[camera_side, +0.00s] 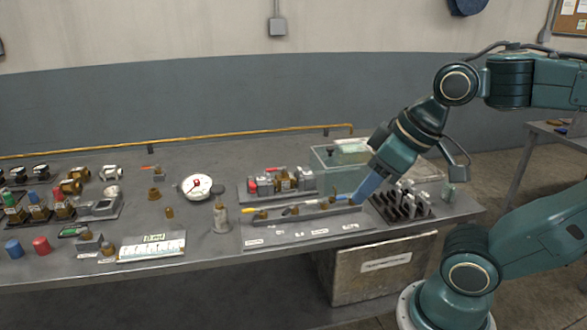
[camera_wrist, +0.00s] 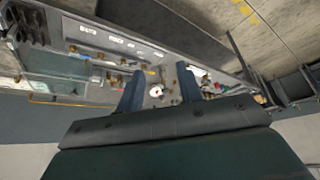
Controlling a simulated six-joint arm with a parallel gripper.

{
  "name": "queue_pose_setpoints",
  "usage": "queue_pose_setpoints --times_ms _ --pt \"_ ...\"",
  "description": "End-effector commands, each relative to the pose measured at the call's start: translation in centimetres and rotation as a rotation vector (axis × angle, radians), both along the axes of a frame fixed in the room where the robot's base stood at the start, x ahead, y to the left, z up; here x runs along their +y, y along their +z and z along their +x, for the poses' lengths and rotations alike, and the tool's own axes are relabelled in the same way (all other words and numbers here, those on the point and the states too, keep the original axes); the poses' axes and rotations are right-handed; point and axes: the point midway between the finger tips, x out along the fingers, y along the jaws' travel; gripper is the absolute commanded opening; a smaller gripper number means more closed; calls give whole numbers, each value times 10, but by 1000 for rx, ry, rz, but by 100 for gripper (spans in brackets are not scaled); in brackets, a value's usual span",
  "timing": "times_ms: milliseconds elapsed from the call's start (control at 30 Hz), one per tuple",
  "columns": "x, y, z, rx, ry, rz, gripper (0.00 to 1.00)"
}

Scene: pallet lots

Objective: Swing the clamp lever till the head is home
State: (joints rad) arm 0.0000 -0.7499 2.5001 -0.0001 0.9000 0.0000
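My gripper (camera_side: 366,190) points down and left, with blue fingers just above the right end of a grey base plate (camera_side: 300,236). The wrist view shows its two fingers (camera_wrist: 160,92) apart with nothing held between them. The plate has several small labels and a rail carrying small lever-like parts (camera_side: 292,210), with yellow ends (camera_side: 260,214) at the left and near my fingertips. Behind it stands a fixture (camera_side: 280,182) with a red part and brassy blocks. I cannot tell which part is the clamp lever, nor how its head sits. Contact at my fingertips cannot be made out.
A clear bin (camera_side: 328,165) stands behind my gripper, and a dark slotted rack (camera_side: 403,204) to its right. A round dial gauge (camera_side: 196,187), a small bottle (camera_side: 221,217) and several fittings fill the left of the bench. A yellow rail (camera_side: 240,133) runs along the back.

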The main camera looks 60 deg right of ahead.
Motion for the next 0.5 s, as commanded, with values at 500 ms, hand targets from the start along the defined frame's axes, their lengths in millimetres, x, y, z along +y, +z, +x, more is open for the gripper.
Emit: queue_pose_setpoints --times_ms 500 --pt "-11 19 33 29 14 -48 42"
